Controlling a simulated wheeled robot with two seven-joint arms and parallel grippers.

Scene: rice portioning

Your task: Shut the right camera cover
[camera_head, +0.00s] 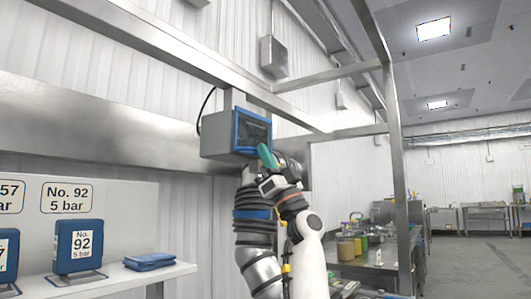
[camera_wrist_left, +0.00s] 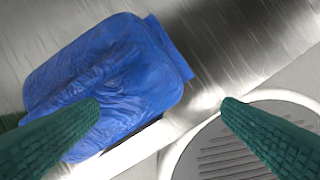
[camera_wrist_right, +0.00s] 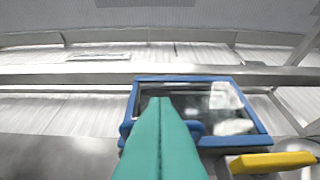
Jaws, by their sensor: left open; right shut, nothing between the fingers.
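The camera box (camera_head: 217,146) is a grey housing on the wall beam, with a blue-framed glass cover (camera_head: 236,132) on its front. In the right wrist view the cover (camera_wrist_right: 262,128) faces me, with a blue handle-like piece low on it. I cannot tell whether the cover sits flush or slightly ajar. My right gripper (camera_head: 264,148) has its teal fingers shut and empty, at the lower edge of the cover; in the right wrist view its tips (camera_wrist_right: 160,101) overlap the glass. Contact is unclear. My left gripper (camera_wrist_left: 161,104) is open beside a crumpled blue pack (camera_wrist_left: 95,85).
Steel beams (camera_head: 150,38) cross above and beside the box. A shelf (camera_head: 110,285) at lower left carries blue numbered holders (camera_head: 78,247) and a folded blue cloth (camera_head: 150,261). A round grey grate (camera_wrist_left: 225,150) lies near my left gripper.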

